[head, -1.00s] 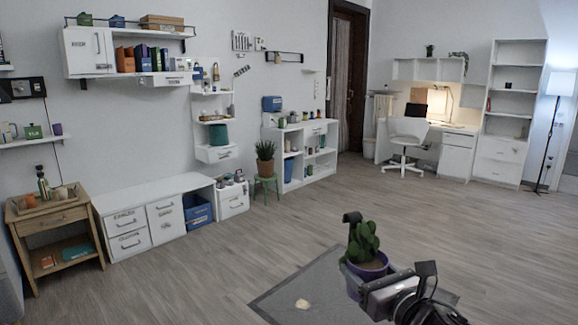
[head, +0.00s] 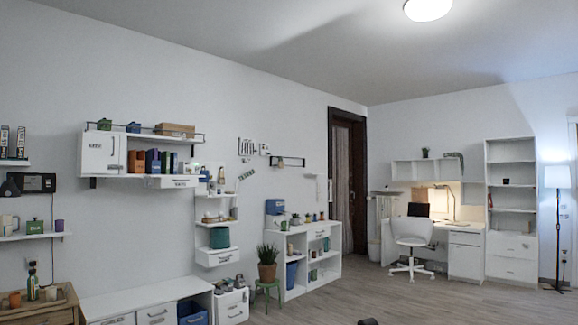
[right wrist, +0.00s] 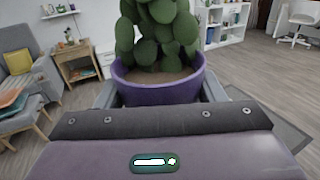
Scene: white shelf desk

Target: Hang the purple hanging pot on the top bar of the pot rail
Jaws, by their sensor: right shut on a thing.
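The purple pot (right wrist: 160,93) with a green cactus-like plant (right wrist: 160,28) is close up in the right wrist view. My right gripper (right wrist: 159,94) is shut on it, with a finger at each side. The pot looks upright and off the floor. In the head view only a small dark piece (head: 368,321) shows at the bottom edge, perhaps the pot's black hook. A dark rail (head: 288,161) is fixed to the far wall left of the door. I cannot tell if it is the pot rail. My left gripper is out of view.
Wall shelves (head: 125,178) and low white cabinets (head: 165,294) line the left wall. A potted plant stands on a green stool (head: 267,288). A white chair (head: 412,240) and desk stand at the back right. The right wrist view shows a grey armchair (right wrist: 25,85). Open floor lies ahead.

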